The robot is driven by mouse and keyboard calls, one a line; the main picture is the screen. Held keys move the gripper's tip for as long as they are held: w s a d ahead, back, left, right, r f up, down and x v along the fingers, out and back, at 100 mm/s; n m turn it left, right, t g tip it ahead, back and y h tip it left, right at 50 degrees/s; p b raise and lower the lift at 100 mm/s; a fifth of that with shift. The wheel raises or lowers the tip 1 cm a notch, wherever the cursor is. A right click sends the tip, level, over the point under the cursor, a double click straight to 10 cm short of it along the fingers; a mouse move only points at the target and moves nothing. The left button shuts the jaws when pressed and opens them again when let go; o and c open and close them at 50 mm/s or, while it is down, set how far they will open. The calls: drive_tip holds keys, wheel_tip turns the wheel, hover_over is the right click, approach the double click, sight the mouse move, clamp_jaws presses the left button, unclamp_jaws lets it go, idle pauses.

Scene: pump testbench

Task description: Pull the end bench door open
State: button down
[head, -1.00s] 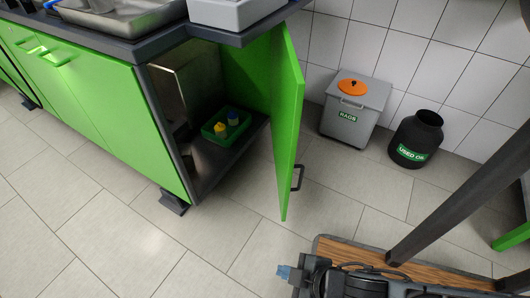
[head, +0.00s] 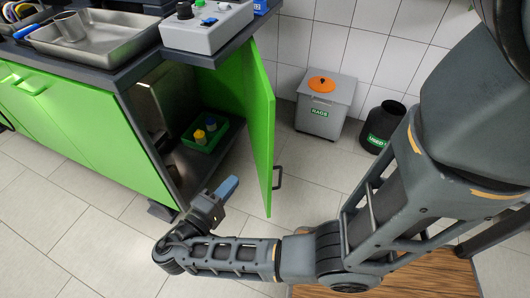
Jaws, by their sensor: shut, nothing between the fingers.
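The end bench door (head: 263,130) is a green panel standing well open at the end of the bench, swung out toward me. Its dark handle (head: 278,178) is on the right-hand face, near the free edge. The cabinet behind it is open to view, with a green tray (head: 204,136) holding a yellow and a blue bottle on its shelf. My gripper (head: 228,188) has blue fingertips and is shut and empty. It is in front of the cabinet opening, to the left of the door in the picture, on the side away from the handle. Whether it touches the door I cannot tell.
A grey rags bin (head: 324,108) with an orange lid and a black used oil can (head: 382,126) stand by the tiled wall, right of the door. The bench top (head: 130,68) carries a metal tray (head: 100,32) and a grey control box (head: 205,28). Tiled floor is clear at the lower left.

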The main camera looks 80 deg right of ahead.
sight(270, 151)
drive_tip(key=x, duration=0.4)
drive_tip(key=s+x, duration=0.1)
drive_tip(key=x, duration=0.3)
drive_tip(key=s+x, duration=0.1)
drive_tip(key=x, duration=0.2)
drive_tip(key=shift+s+r+p, duration=0.1)
drive_tip(key=shift+r+p, duration=0.15)
drive_tip(key=shift+p, duration=0.1)
drive_tip(key=shift+s+d, duration=0.3)
drive_tip(key=shift+s, duration=0.3)
